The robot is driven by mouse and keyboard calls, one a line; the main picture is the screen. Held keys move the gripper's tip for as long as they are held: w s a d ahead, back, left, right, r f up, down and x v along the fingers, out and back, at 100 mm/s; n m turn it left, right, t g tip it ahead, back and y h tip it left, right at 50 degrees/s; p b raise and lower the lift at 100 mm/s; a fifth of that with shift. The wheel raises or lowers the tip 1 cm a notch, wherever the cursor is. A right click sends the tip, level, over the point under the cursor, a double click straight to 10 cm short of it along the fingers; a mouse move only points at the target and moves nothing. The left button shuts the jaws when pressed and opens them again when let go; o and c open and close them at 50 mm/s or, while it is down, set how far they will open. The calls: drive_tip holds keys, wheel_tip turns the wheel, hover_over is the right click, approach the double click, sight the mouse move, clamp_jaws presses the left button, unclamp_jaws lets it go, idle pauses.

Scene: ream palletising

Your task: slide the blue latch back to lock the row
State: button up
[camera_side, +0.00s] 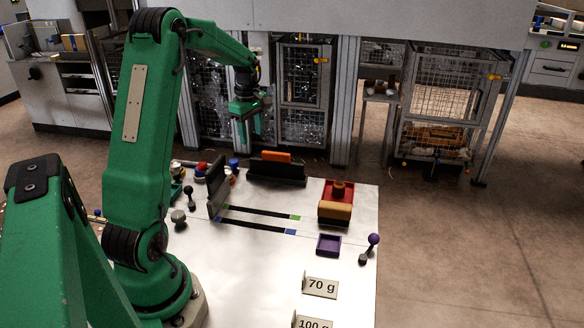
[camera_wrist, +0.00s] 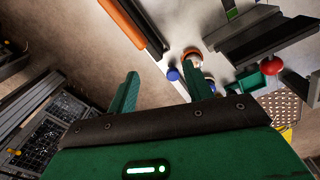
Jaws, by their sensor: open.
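My gripper (camera_side: 251,135) is open and empty, raised above and behind the far edge of the metal table (camera_side: 335,270). Its two green fingers also show spread apart in the wrist view (camera_wrist: 160,76). Two dark strips run across the table; the nearer strip (camera_side: 255,226) has a blue piece (camera_side: 290,232) at its right end, and the farther one ends in a green piece (camera_side: 295,217). A small blue-topped part (camera_side: 234,163) stands near the far left edge. Blue parts show beyond the fingers in the wrist view (camera_wrist: 173,74). I cannot tell which blue part is the latch.
A dark upright plate (camera_side: 216,185) and a dark block with an orange bar (camera_side: 277,157) stand at the strips' far side. A red tray (camera_side: 338,190), a purple tray (camera_side: 329,244) and a purple-knobbed lever (camera_side: 373,240) are at right. Wire cages (camera_side: 440,100) stand behind.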

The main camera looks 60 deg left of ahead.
drive_tip(key=d+r+m+t, duration=0.1)
drive_tip(key=d+r+m, duration=0.3)
drive_tip(key=d, duration=0.4)
drive_tip(key=s+d+r+m+t, duration=0.1)
drive_tip(key=d+r+m, duration=0.3)
drive_tip(key=d, duration=0.3)
drive_tip(key=shift+s+d+r+m+y, duration=0.3)
drive_tip(key=shift+d+r, duration=0.05)
drive_tip(key=s+d+r+m+t+h, duration=0.1)
drive_tip(key=s+d+m+t, duration=0.2)
drive_tip(key=s+d+m, duration=1)
drive_tip(key=shift+d+m, duration=0.4)
drive_tip(key=shift+d, duration=1.45)
